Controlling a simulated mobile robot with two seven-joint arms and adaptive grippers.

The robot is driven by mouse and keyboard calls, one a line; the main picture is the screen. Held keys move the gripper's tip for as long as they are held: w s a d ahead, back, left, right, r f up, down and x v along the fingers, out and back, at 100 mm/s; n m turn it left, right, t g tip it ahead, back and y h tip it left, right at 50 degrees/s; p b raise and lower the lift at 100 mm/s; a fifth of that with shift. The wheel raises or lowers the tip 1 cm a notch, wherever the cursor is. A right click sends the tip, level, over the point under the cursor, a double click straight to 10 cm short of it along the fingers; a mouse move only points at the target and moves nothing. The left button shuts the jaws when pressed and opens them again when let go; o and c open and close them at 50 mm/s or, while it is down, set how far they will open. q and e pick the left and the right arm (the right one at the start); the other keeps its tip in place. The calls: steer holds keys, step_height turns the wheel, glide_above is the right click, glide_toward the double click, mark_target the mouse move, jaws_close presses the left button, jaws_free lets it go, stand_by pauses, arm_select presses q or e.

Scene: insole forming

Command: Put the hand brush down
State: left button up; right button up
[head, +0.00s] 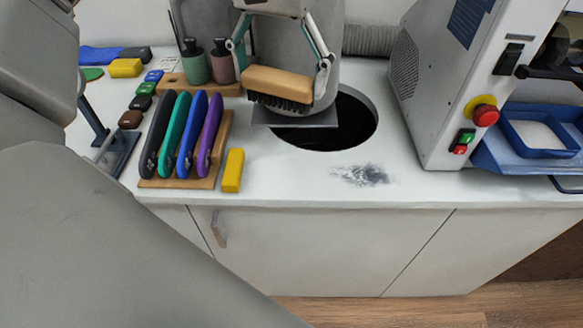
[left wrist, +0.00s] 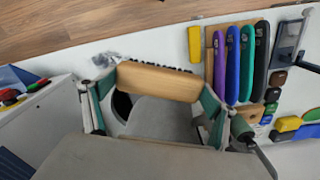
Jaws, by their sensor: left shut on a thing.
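The hand brush (head: 278,84) has a tan wooden back and dark bristles that point down. My left gripper (head: 281,66) is shut on it, with one finger at each end of the wooden back. The brush is held above a grey plate at the round dark hole (head: 345,122) in the white worktop (head: 300,180). In the left wrist view the brush (left wrist: 158,82) lies between the two green-padded fingers, its bristles partly hidden behind the wood. I cannot tell the exact gap between bristles and plate. My right gripper does not show.
Several coloured insoles (head: 187,135) stand on a wooden rack left of the brush. A yellow block (head: 232,170) lies beside them. A grey machine (head: 440,80) with a red button stands right. Dark dust (head: 362,175) lies on the front worktop, otherwise clear there.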

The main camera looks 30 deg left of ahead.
arm_select(q)
step_height(320, 180, down, 15)
steer(key=b, duration=0.3)
steer(key=shift+f, duration=0.1)
step_height(320, 180, down, 4)
steer(key=shift+f+b, duration=0.15)
steer(key=shift+b, duration=0.25)
steer(key=shift+f, duration=0.1)
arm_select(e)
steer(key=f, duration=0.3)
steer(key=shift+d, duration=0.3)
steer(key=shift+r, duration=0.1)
arm_select(q)
steer(key=shift+s, duration=0.1)
